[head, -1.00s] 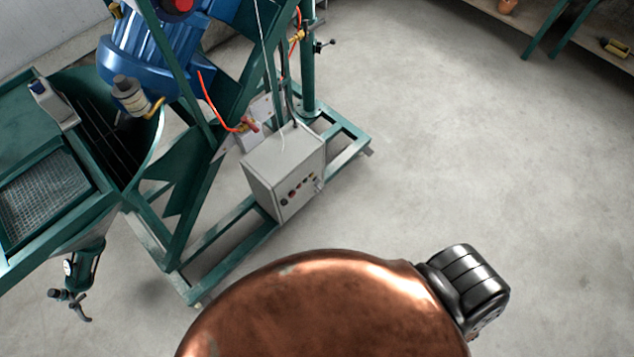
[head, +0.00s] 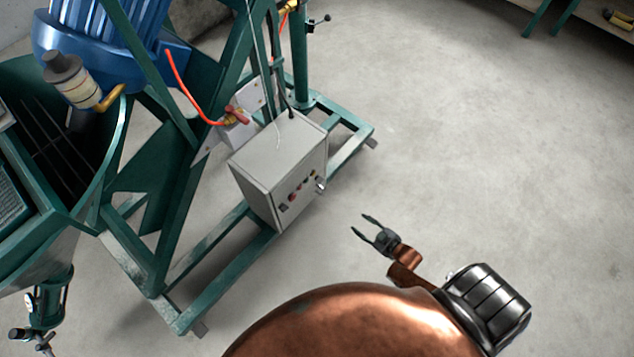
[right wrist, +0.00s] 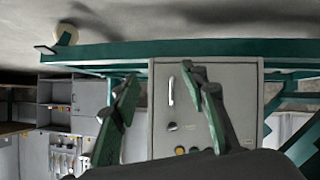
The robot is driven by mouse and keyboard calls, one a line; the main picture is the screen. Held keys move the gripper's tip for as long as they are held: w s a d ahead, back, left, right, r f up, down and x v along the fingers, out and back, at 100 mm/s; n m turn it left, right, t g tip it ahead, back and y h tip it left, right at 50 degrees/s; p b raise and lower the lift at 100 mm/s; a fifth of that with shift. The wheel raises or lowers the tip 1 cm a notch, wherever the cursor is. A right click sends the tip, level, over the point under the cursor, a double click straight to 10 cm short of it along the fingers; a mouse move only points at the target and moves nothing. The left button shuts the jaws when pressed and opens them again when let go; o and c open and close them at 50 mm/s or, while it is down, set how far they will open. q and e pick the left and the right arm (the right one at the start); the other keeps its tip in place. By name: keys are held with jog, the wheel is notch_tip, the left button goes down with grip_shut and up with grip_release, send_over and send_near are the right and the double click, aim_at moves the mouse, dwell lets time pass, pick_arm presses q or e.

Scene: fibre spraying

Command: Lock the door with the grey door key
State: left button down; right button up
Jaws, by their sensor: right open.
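The grey control box (head: 265,160) stands on the green frame, its door with several coloured buttons facing right. A small silver-grey piece (head: 320,186) sticks out at the door's right edge; it looks like the door key, but is too small to be sure. In the right wrist view the box door (right wrist: 210,137) fills the middle, and a slim silver piece (right wrist: 171,91) shows on it between the fingers. My right gripper (head: 357,222) is open and empty, apart from the box, to its lower right. It also shows in the right wrist view (right wrist: 160,70). My left gripper is out of view.
The green frame's base bars (head: 225,262) run under and beside the box. A red valve handle (head: 236,114) and hose are behind it. The blue motor (head: 105,45) is at upper left. The floor (head: 450,140) to the right is clear.

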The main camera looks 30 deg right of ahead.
jog(key=w+a+r+n+t+y+b, duration=0.1)
jog(key=w+r+t+y+b, duration=0.2)
jog(key=w, duration=0.5)
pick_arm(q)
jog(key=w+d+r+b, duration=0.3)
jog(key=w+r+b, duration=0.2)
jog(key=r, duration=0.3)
pick_arm(e)
jog(key=n+t+y, duration=0.1)
jog(key=n+t, duration=0.1)
send_near(318, 178)
jog(key=b+x, duration=0.1)
jog(key=x, duration=0.1)
jog(key=f+b+x, duration=0.1)
jog(key=x, duration=0.2)
jog(key=shift+w, duration=0.1)
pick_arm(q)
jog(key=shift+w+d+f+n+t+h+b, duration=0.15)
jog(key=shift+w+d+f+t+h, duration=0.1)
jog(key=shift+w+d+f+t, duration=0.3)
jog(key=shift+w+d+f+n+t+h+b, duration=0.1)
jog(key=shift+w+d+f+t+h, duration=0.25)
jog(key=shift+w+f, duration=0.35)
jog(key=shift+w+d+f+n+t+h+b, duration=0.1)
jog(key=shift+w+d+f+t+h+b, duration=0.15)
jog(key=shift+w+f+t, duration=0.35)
pick_arm(e)
jog(key=shift+w+a, duration=0.15)
jog(key=shift+w, duration=0.55)
